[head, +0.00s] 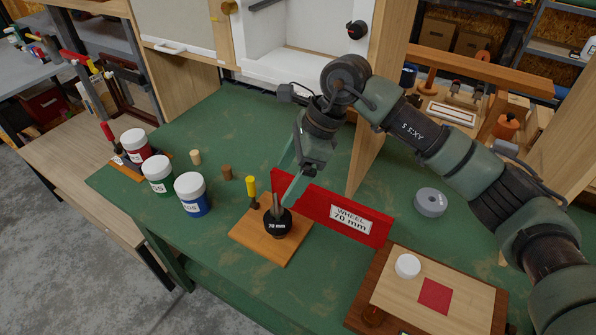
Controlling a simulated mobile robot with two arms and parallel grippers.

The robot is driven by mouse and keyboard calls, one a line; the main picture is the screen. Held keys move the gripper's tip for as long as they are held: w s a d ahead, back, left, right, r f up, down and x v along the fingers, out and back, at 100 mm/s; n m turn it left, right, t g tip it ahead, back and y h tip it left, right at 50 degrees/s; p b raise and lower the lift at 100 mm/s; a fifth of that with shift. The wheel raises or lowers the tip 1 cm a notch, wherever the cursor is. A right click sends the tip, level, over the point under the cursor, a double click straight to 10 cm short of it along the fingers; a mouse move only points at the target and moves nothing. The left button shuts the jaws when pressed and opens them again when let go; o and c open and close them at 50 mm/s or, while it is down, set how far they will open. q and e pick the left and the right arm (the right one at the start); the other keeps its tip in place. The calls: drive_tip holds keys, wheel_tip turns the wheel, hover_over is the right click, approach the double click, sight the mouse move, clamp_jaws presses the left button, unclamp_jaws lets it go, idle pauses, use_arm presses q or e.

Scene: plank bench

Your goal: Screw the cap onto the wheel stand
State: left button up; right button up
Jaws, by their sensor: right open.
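The stand marked by the red "WHEEL 70 mm" sign (330,213) has an orange wooden base (266,250). A round black piece labelled "70 mm" (277,228) sits on that base, with a metal post rising from its top. I cannot tell whether this black piece is the cap. My right gripper (287,178) is open, tilted down just above and beside the post, with one finger close to it. I cannot tell whether it touches. My left gripper is not in view.
A yellow-handled tool (251,191) stands on the base's left side. Several lidded jars (192,194) are at the left. A grey disc (430,202) lies at the right. A wooden board (475,303) at front right bears a white round piece (408,266) and a red square (435,296).

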sight(277, 203)
drive_tip(key=shift+h, duration=0.3)
drive_tip(key=p+x, duration=0.3)
drive_tip(key=x, duration=0.3)
drive_tip(key=shift+d+f, duration=0.1)
drive_tip(key=shift+f, duration=0.05)
drive_tip(key=shift+a+f, duration=0.25)
drive_tip(key=shift+f, duration=0.3)
drive_tip(key=c, duration=1.4)
drive_tip(key=shift+f+m+t, duration=0.1)
drive_tip(key=shift+m+t, duration=0.3)
drive_tip(key=shift+m, duration=0.5)
drive_tip(key=shift+c, duration=0.2)
drive_tip(key=shift+m+b, duration=0.3)
drive_tip(key=shift+m, duration=0.2)
